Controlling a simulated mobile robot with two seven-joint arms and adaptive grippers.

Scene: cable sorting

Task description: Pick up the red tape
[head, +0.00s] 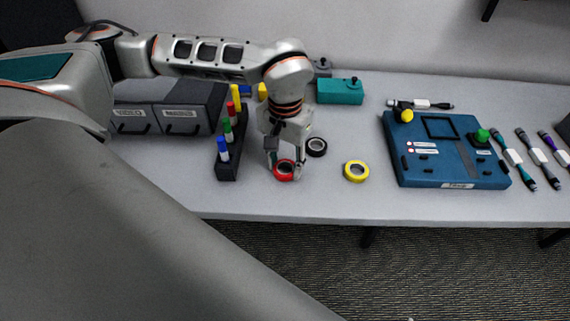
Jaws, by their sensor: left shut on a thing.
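The red tape (284,175) is a small ring near the front edge of the table, left of the middle. My left gripper (284,172) points down at it from above, with one finger on each side. It is shut on the red tape. The tape looks at or very near table height; I cannot tell whether it touches the table. My right gripper is not in view.
A black tape (316,147) lies just behind and right, and a yellow tape (356,171) to the right. A dark rack (228,165) with colored markers stands close on the left. A blue board (440,165) and several cables lie right. Grey drawers (185,112) stand back left.

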